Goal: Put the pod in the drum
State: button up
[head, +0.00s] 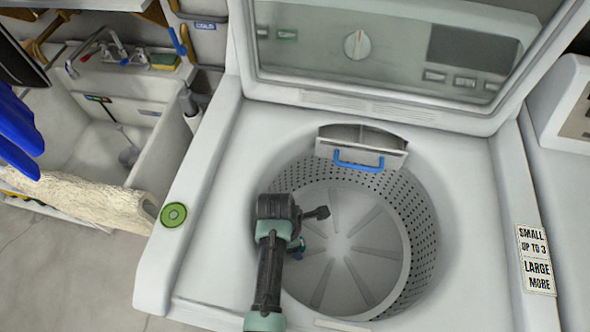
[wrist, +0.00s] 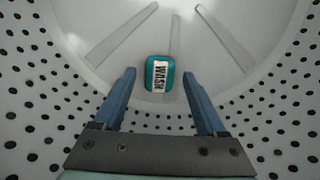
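The pod (wrist: 157,73) is a small teal packet with a white label reading WASH. In the wrist view it shows between and just past my gripper's (wrist: 164,81) blue fingertips, with gaps on both sides, against the drum's floor. The drum (head: 398,195) is the round tub with a perforated wall in the open washer; its wall also shows in the wrist view (wrist: 32,85). In the head view my gripper (head: 297,247) reaches down inside the drum's left part, mostly hidden by my arm. The gripper is open. I cannot tell if the pod rests on the floor.
The washer's lid (head: 390,50) stands raised behind the drum. A dispenser with a blue handle (head: 358,162) sits at the drum's back rim. A green round object (head: 173,215) lies on the washer's left top. A sink (head: 110,130) is at left. The drum's right side is clear.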

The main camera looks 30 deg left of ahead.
dwell(0.3)
jog(key=r+p, duration=0.1)
jog(key=r, duration=0.3)
jog(key=a+r, duration=0.1)
jog(key=r, duration=0.3)
jog(key=s+r+p, duration=0.1)
jog(key=r, duration=0.4)
jog(key=shift+a+p, duration=0.2)
jog(key=shift+p, duration=0.1)
